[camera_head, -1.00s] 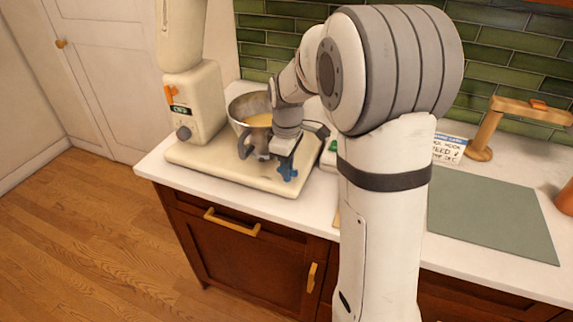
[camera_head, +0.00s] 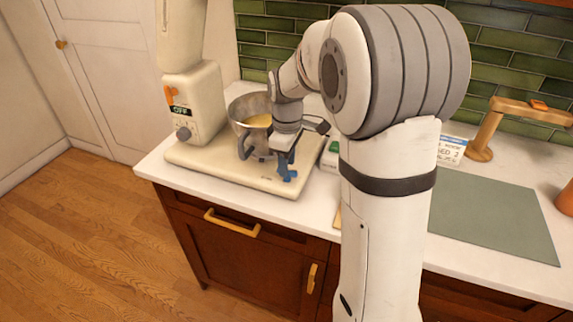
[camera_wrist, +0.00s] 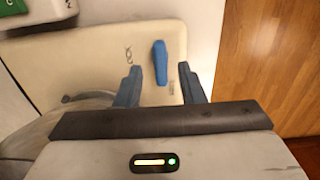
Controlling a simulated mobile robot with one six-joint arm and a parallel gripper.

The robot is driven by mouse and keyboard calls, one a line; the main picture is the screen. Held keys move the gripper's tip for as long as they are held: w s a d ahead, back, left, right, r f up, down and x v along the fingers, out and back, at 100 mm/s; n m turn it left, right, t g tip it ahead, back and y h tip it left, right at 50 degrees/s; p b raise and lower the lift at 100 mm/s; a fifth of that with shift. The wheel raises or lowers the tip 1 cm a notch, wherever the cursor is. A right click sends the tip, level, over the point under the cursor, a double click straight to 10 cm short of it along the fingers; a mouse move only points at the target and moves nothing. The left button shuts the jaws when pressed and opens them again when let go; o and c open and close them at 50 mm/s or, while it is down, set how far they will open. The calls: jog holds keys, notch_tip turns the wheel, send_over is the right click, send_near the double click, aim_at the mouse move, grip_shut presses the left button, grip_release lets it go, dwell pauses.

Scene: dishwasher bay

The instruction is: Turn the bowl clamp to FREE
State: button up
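The bowl clamp is a blue lever (camera_wrist: 160,62) on the cream mixer base (camera_wrist: 98,58). In the wrist view it lies between my two blue fingertips, with gaps on both sides. My gripper (camera_wrist: 158,72) is open around it and holds nothing. Small lettering shows left of the lever and more near its lower end, too small to read surely. In the head view the blue lever (camera_head: 287,175) sits at the front of the base, just below my gripper (camera_head: 272,157). The metal bowl (camera_head: 243,108) with yellow contents stands on the base, partly hidden by my arm.
The cream mixer column (camera_head: 195,100) stands left of the bowl, its display reading OFF. A green and white box (camera_head: 330,152) is right of the base. A card (camera_head: 451,150), a wooden stand (camera_head: 485,135) and a grey-green mat (camera_head: 490,217) lie further right. The counter's front edge is near.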

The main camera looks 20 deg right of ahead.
notch_tip(320, 180, up, 6)
jog(key=shift+r, duration=0.25)
